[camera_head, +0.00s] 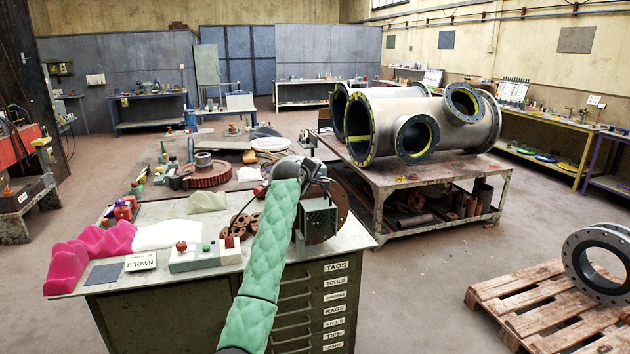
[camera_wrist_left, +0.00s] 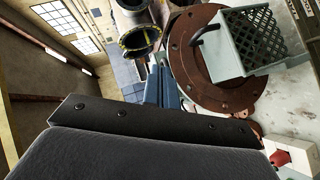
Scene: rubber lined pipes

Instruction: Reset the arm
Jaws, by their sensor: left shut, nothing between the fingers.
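My left arm, in a green padded sleeve (camera_head: 268,250), comes up from the bottom of the head view over the front workbench. My left gripper (camera_wrist_left: 161,80) shows in the wrist view as narrow blue-grey fingers, shut and empty. In the head view its end is small and dark beyond the wrist, above the bench's right part. A rusty round flange (camera_wrist_left: 190,52) and a grey basket-like box (camera_wrist_left: 238,62) are right of the fingers in the wrist view. My right gripper is not in view.
The workbench (camera_head: 360,238) holds pink cloth (camera_head: 88,254), a button box (camera_head: 205,256) and a BROWN sign (camera_head: 141,262). Large flanged pipes (camera_head: 425,122) lie on a metal table behind right. A pallet (camera_head: 535,308) stands at right. The floor between is clear.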

